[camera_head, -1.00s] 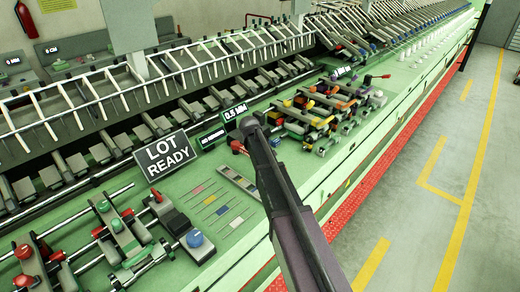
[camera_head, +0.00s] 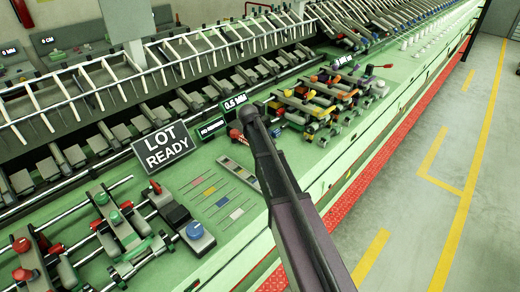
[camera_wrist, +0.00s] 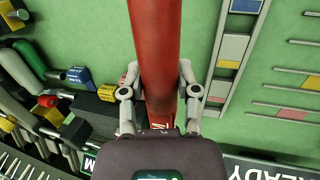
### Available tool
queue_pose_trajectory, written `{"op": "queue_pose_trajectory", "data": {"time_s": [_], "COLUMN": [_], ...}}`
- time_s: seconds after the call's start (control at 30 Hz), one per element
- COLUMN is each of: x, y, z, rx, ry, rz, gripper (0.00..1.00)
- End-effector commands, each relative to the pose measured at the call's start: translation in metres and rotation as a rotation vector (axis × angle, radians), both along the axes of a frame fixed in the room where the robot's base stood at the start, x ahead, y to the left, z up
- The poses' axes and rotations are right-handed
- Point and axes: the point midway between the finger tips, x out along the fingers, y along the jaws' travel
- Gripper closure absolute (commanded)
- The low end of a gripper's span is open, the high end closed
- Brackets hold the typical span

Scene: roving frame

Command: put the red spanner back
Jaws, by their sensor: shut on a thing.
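The red spanner (camera_wrist: 158,40) shows in the wrist view as a long red bar running up out of the picture; its far end is out of view. My gripper (camera_wrist: 158,85) is shut on it, with one grey finger on each side. The spanner is over the green bench top (camera_wrist: 212,125); I cannot tell its height. In the head view my arm hides the gripper. A small red part (camera_head: 236,134) shows beside the arm's end, and I cannot tell if it is the spanner.
A grey strip with coloured patches (camera_wrist: 231,48) lies right of the spanner, beside colour-marked lines (camera_head: 216,193). A "LOT READY" sign (camera_head: 162,147) stands to the left. Crowded coloured levers (camera_head: 318,100) lie beyond the arm. The floor aisle (camera_head: 450,150) on the right is clear.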

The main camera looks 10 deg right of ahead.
Motion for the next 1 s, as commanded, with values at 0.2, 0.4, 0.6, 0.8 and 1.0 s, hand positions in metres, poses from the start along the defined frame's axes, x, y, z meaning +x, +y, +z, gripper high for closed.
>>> {"op": "queue_pose_trajectory", "data": {"time_s": [0.2, 0.4, 0.6, 0.8, 1.0], "x": [0.0, 0.0, 0.0, 0.0, 0.0], "y": [0.0, 0.0, 0.001, 0.001, 0.001], "z": [-0.016, -0.03, -0.042, -0.05, -0.052], "rx": [0.0, 0.0, 0.0, 0.0, 0.0], "ry": [0.0, 0.0, 0.0, 0.0, -0.001], "rz": [0.0, 0.0, 0.001, 0.001, 0.001], "gripper": [1.0, 1.0, 1.0, 1.0, 1.0]}}
